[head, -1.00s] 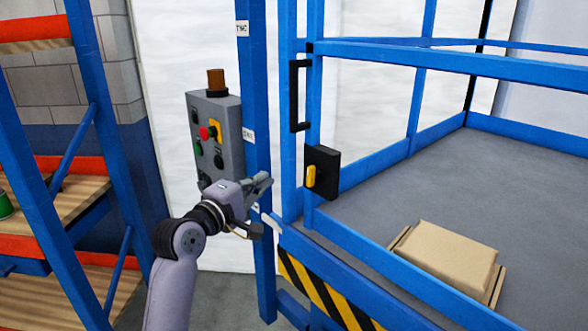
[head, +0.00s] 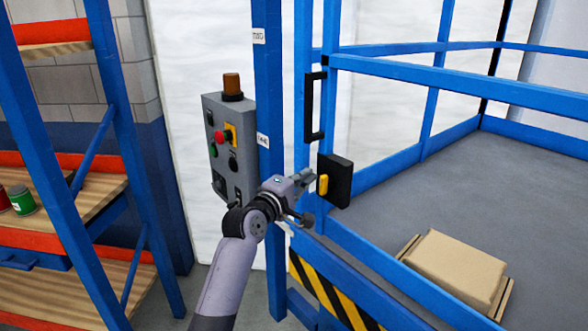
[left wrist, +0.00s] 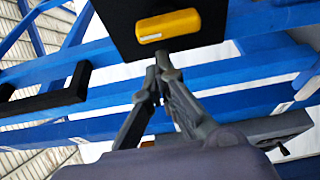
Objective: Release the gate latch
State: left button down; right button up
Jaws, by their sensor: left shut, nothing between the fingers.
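The gate latch is a black box with a yellow knob (head: 323,185) on the blue gate post, right of the control panel. In the left wrist view the yellow knob (left wrist: 168,25) lies crosswise on the black plate (left wrist: 215,38), just beyond my fingertips. My left gripper (head: 308,178) is shut and empty, its tips pointing at the latch. In the left wrist view the closed fingers (left wrist: 163,62) end just below the knob; I cannot tell whether they touch it. My right gripper is not in view.
A grey control panel (head: 213,135) with a red button stands left of the latch. A black handle (head: 309,105) is above it. Blue rails enclose a grey platform holding a cardboard box (head: 455,268). Shelving (head: 70,255) with cans stands at left.

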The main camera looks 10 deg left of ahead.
pick_arm(q)
jog(key=shift+s+d+r, duration=0.1)
jog(key=shift+s+d, duration=0.3)
jog(key=shift+s, duration=0.2)
jog(key=shift+w, duration=0.1)
